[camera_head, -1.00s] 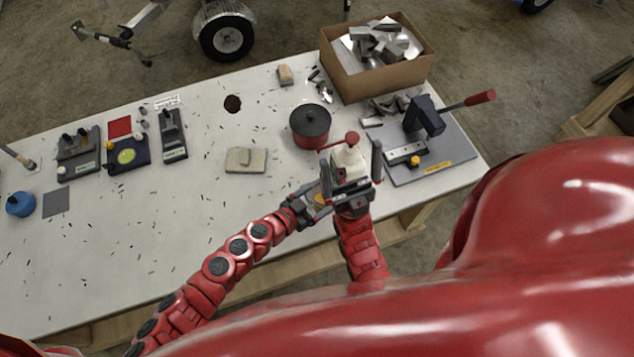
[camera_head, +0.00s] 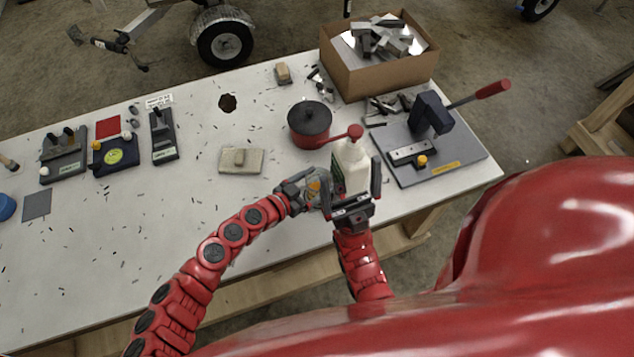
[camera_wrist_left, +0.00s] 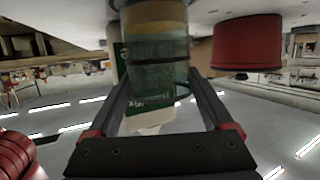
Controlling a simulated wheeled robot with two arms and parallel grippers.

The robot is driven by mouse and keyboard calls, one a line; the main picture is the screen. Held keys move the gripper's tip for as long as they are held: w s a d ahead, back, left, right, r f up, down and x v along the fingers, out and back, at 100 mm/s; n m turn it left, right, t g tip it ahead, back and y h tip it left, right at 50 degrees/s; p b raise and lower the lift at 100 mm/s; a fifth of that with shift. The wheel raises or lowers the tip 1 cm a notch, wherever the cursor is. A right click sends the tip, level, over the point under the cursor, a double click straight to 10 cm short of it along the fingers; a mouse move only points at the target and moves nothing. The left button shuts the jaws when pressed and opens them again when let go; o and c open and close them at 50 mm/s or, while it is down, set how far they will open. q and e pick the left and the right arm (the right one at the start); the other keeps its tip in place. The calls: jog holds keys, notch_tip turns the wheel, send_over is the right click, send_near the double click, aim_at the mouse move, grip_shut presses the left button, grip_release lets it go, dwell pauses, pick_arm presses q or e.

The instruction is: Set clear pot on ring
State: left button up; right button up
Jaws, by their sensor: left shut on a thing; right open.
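My left gripper (camera_head: 308,189) is shut on the clear pot, just left of my right gripper. In the left wrist view, the clear pot (camera_wrist_left: 158,68) sits between the fingers, see-through with a tan part at the picture's top. That view appears upside down. I cannot tell the ring for certain; a dark blue fixture (camera_head: 113,168) on the left carries a round yellow spot (camera_head: 114,156).
A red pot with a dark lid (camera_head: 310,124) stands behind the bottle. A tan block (camera_head: 241,160) lies to its left. A lever tool on a grey plate (camera_head: 455,158) and a cardboard box (camera_head: 375,83) of metal pieces take the right.

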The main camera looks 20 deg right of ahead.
pick_arm(q)
jog(key=shift+f, duration=0.2)
jog(key=o, duration=1.3)
jog(key=shift+r, duration=0.25)
jog(key=shift+b+v, duration=0.9)
jog(key=shift+v, duration=5.15)
jog(key=shift+f, duration=0.1)
